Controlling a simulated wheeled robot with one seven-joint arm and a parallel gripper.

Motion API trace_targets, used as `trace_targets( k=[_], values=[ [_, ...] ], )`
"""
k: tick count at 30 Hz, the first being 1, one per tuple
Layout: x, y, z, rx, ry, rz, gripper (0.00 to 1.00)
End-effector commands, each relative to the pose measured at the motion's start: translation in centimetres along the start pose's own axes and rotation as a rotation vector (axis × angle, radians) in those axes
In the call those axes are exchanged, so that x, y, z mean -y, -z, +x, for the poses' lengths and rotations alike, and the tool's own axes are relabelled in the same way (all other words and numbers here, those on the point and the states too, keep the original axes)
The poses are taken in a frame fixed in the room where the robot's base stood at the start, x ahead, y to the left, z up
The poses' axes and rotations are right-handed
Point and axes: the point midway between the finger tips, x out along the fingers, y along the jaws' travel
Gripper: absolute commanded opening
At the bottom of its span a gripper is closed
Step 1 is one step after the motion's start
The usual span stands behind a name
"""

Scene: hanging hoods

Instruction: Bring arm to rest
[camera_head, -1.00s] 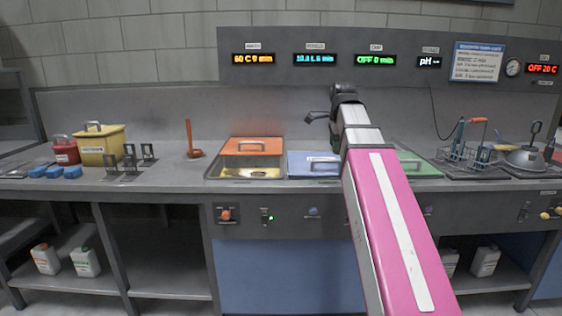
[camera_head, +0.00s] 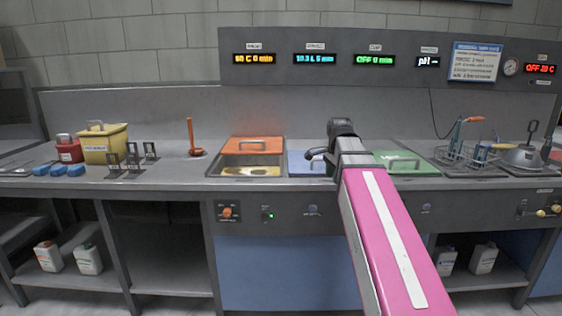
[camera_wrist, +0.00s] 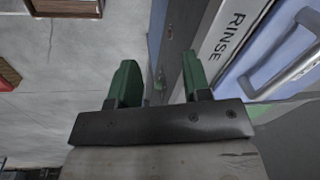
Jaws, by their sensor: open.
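My gripper shows in the wrist view (camera_wrist: 157,82) with its two green fingers apart and nothing between them. In the head view my pink and white arm reaches forward over the front of the counter, and its dark end (camera_head: 318,153) is in front of the blue lid (camera_head: 299,166). In the wrist view the blue lid with its handle (camera_wrist: 275,70) and a "RINSE" label (camera_wrist: 226,40) lie to the right of the fingers. How far the fingers are from the counter is hard to tell.
An orange lid (camera_head: 252,145) stands half off a basin at the left; a green lid (camera_head: 412,164) is right of my arm. A red ladle (camera_head: 193,140), yellow box (camera_head: 103,150) and blue blocks (camera_head: 56,170) stand left. Wire baskets (camera_head: 463,155) are at the right.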

Motion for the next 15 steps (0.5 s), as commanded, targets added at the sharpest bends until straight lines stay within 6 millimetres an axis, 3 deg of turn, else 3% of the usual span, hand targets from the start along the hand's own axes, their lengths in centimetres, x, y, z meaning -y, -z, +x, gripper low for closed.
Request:
trace_targets(
  k=[3, 15],
  values=[
    [-1.0, -0.3, 4.1, 0.007, -0.017, -0.117, 0.44],
    [-5.1, -1.8, 16.3, 0.039, -0.056, -0.525, 0.44]
  ],
)
